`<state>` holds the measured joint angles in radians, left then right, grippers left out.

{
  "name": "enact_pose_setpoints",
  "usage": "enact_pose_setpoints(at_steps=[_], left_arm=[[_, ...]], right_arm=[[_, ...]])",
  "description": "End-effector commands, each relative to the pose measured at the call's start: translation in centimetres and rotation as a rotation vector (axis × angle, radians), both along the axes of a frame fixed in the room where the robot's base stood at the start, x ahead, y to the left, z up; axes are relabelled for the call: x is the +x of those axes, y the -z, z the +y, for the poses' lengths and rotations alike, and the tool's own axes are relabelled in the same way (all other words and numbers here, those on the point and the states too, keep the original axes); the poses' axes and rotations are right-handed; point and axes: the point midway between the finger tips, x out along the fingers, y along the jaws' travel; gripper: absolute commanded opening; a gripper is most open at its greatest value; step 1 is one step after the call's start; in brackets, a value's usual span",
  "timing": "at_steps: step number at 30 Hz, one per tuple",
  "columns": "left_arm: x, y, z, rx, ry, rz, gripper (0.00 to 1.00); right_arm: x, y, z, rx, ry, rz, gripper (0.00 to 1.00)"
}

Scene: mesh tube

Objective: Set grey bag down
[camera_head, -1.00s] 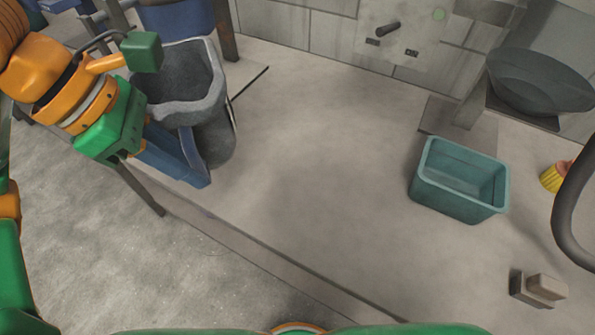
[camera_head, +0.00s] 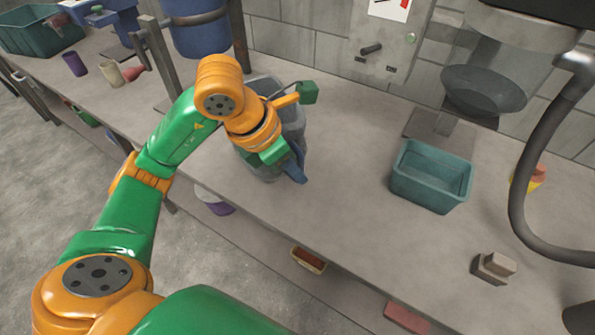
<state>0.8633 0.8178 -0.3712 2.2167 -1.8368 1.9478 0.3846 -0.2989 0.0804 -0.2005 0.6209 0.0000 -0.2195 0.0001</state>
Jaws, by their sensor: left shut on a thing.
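The grey bag (camera_head: 258,163) is an open-topped, upright sack at the left-middle of the worktop, largely hidden behind my left arm. My left gripper (camera_head: 290,166) is at the bag's near right side, with its blue fingers against the bag wall, shut on it. The bag's base is over the worktop (camera_head: 330,200); I cannot tell whether it touches. My right gripper is out of view.
A teal bin (camera_head: 432,177) stands right of the bag, with clear worktop between them. A small block (camera_head: 493,267) lies near the front right. A black hose (camera_head: 520,190) hangs at the right. A blue barrel (camera_head: 195,35) stands behind the bag.

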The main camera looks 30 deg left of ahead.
Motion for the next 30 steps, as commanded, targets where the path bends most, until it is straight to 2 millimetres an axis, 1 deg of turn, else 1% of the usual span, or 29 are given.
enact_pose_setpoints(at_steps=[1, 3, 6, 8, 10, 12, 15, 17, 22, 26, 27, 30], left_arm=[[1.0, 1.1, 0.5, -0.002, -0.005, 0.012, 0.00], [2.3, 2.9, 1.0, -0.001, -0.004, 0.009, 0.00], [3.7, 4.6, 1.6, -0.001, -0.001, 0.004, 0.00], [4.3, 5.1, 1.7, -0.001, 0.000, 0.001, 0.00], [5.0, 6.1, 2.0, 0.000, -0.001, 0.003, 0.00], [4.9, 7.4, 2.0, 0.001, 0.003, 0.007, 0.00], [5.0, 8.8, 2.0, 0.001, 0.003, 0.001, 0.00], [5.0, 9.1, 2.0, 0.001, 0.004, -0.002, 0.00], [5.0, 9.1, 2.0, 0.001, 0.003, -0.003, 0.00], [5.0, 9.6, 2.0, 0.002, 0.004, -0.004, 0.00], [5.0, 9.5, 2.0, 0.001, 0.003, -0.003, 0.26], [5.0, 9.4, 2.0, 0.001, 0.003, -0.003, 0.51]], right_arm=[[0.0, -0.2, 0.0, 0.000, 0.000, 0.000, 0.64], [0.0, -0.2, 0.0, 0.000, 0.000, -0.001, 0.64], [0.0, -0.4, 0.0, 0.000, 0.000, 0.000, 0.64], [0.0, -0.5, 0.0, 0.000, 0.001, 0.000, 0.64], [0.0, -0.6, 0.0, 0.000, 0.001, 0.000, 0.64], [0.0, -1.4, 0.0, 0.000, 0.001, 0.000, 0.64], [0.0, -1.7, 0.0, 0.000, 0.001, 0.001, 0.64], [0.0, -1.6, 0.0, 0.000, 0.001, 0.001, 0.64], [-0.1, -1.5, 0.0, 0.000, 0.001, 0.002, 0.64], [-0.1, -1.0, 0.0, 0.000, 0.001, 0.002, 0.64], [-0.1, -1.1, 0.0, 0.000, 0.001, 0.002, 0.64], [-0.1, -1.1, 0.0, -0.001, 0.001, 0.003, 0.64]])
